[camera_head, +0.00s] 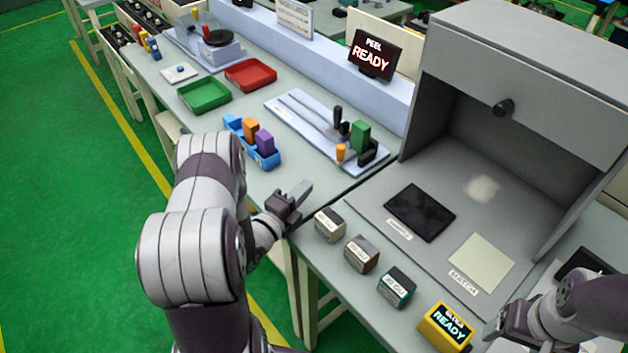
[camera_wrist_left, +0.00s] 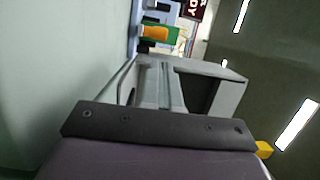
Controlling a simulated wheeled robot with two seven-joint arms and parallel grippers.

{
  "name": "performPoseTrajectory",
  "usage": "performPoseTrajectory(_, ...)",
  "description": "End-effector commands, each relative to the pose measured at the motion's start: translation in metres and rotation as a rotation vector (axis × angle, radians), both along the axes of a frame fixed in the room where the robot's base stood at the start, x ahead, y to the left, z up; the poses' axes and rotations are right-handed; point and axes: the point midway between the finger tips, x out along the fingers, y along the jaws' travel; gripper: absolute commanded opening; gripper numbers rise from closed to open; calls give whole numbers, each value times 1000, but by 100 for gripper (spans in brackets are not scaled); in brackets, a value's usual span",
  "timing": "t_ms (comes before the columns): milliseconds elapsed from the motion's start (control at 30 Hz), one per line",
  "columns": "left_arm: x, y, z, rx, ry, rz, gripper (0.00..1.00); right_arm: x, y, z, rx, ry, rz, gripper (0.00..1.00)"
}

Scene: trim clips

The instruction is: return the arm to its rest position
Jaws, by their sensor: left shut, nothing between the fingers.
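My left arm (camera_head: 190,255) comes in from the left and is bent at the elbow. My left gripper (camera_head: 299,194) is shut and empty, over the front edge of the workbench, near the small boxes. In the left wrist view its closed grey fingers (camera_wrist_left: 165,85) point ahead with nothing between them. My right gripper (camera_head: 500,328) shows at the lower right, beside the yellow READY box. Its fingertips are too unclear to tell whether it is open or shut.
A blue rack (camera_head: 262,158) with coloured blocks stands just behind my left gripper. Several small boxes, one of them white (camera_head: 329,224), line the front edge. A grey booth (camera_head: 520,110) stands at the right. Green (camera_head: 204,94) and red trays (camera_head: 250,74) lie farther back. Green floor is free at left.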

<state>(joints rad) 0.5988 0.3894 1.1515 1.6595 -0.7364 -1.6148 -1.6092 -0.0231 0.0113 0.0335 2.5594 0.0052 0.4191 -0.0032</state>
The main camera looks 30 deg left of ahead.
Motion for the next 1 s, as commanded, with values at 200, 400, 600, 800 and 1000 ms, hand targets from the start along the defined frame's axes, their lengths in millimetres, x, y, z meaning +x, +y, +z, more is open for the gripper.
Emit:
performPoseTrajectory(200,-12,1,0,-1,-1,0,0,0,0,-2,0,0,0,76)
performPoseTrajectory(400,-12,1,0,-1,0,0,0,0,0,-2,0,0,0,76)
performPoseTrajectory(600,-12,1,0,-1,0,0,0,0,0,-1,0,0,0,76)
performPoseTrajectory(800,8,-2,1,-81,145,10,0,0,0,-1,0,0,0,76)
performPoseTrajectory(1000,12,-26,22,-555,693,347,0,0,0,-1,0,0,0,76)
